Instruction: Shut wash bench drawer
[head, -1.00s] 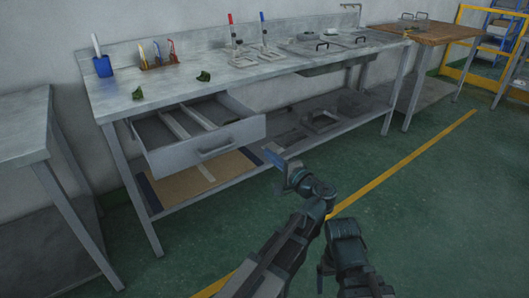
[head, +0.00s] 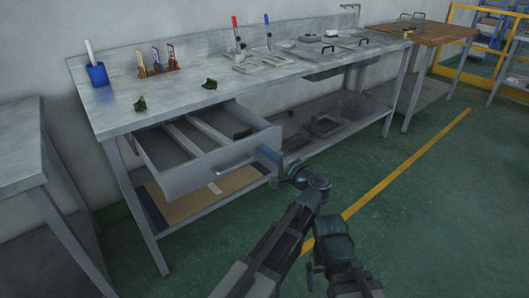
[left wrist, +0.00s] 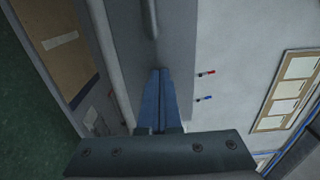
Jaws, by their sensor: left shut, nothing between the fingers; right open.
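The wash bench drawer (head: 196,180) stands open under the left part of the metal wash bench (head: 110,98). It has a bar handle (head: 235,165) on its front, lengthwise dividers inside and a dark green piece (head: 240,133) near its right side. My left gripper (head: 268,155) is shut and empty at the right end of the drawer front. In the left wrist view its blue fingers (left wrist: 161,100) lie together over the grey drawer front (left wrist: 175,40); I cannot tell whether they touch it. Part of my right arm shows at the lower middle, but its gripper does not.
A lower shelf (head: 320,130) runs beneath. A grey table (head: 20,140) stands at left. Green floor to the right is clear.

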